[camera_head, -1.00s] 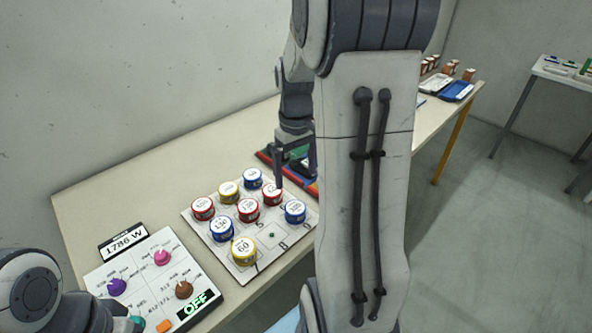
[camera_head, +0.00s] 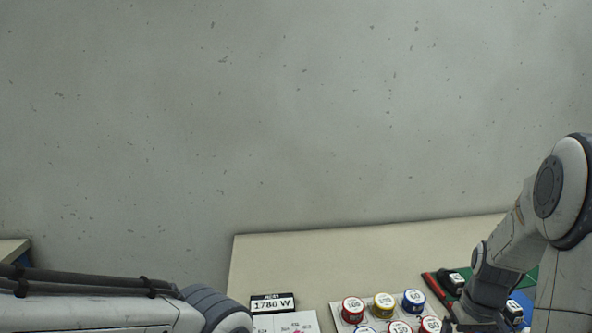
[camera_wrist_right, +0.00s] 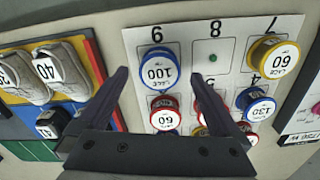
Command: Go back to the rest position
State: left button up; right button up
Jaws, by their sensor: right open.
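My right gripper (camera_wrist_right: 159,76) is open in the right wrist view, with nothing between its fingertips. It points at a white numbered board (camera_wrist_right: 231,30) holding round lace tins. In the picture its fingers lie either side of a blue tin marked 100 (camera_wrist_right: 159,70) and a red tin marked 60 (camera_wrist_right: 165,113); I cannot tell the height gap. The right finger overlaps another red tin (camera_wrist_right: 211,107). In the head view my right arm comes down at the right, its gripper end mostly cut off by the bottom edge. My left forearm crosses the bottom left; its gripper is outside the picture.
A blue tin marked 130 (camera_wrist_right: 256,106) and a yellow tin (camera_wrist_right: 272,58) also stand on the board. Slot 8 is empty. Shoes (camera_wrist_right: 58,70) lie on a coloured rack at left.

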notch_tip(320, 180, down, 4)
jog(key=shift+f+b, duration=0.1)
jog(key=shift+b, duration=0.3)
jog(key=shift+r+p, duration=0.35)
jog(key=shift+r, duration=0.3)
